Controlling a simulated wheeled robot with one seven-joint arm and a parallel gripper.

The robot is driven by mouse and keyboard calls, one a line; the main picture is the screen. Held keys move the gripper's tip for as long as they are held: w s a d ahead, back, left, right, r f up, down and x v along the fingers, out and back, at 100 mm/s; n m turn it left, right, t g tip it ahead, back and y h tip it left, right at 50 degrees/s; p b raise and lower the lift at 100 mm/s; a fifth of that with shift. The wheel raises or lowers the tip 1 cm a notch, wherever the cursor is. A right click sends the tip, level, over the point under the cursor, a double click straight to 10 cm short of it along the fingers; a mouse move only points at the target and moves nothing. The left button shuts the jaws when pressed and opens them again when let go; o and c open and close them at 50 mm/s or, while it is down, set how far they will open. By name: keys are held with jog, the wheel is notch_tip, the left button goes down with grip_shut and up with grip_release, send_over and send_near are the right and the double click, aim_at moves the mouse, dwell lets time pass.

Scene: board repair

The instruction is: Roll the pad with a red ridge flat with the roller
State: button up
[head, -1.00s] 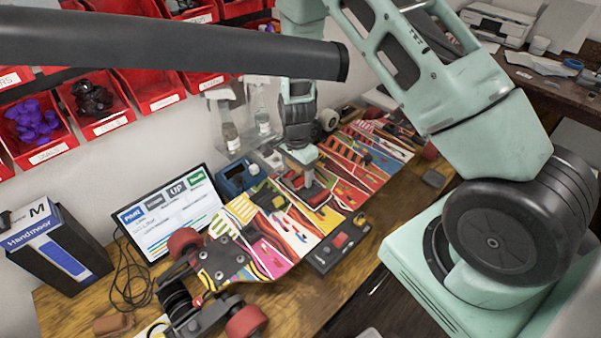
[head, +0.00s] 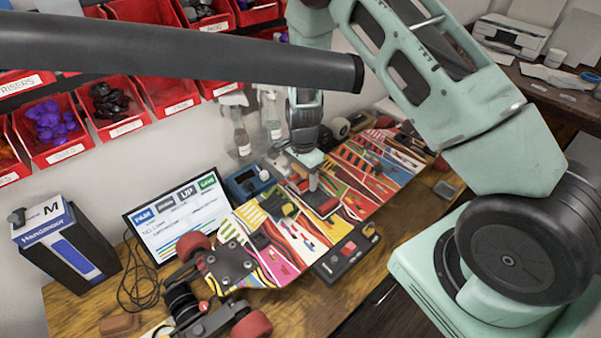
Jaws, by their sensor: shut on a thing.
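The skateboard deck (head: 292,250) lies across the bench with a colourful striped print. My gripper (head: 313,183) points down over the middle of the deck. It is shut on a small handled tool, most likely the roller; the gripper and its small size hide its shape. A dark pad with a red top (head: 321,205) lies on the deck directly under it; I cannot tell whether the tool touches it. A pad with a yellow-green ridge (head: 279,205) and a dark pad (head: 261,241) lie to the left on the deck.
A black tray (head: 330,270) with a red-marked piece stands along the deck's front edge. A blue box (head: 240,187), spray bottles (head: 242,138) and a screen (head: 178,215) stand behind. Red wheels (head: 251,326) stick out at the near end. Red bins (head: 62,130) hang on the wall.

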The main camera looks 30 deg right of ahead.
jog(key=shift+s+f, duration=0.1)
jog(key=shift+s, duration=0.95)
jog(key=shift+s+d, duration=0.15)
jog(key=shift+s, duration=0.65)
jog(key=shift+s+d, duration=0.15)
jog(key=shift+s, duration=0.6)
notch_tip(320, 180, up, 7)
jog(key=p, duration=0.5)
jog(key=shift+d, duration=0.1)
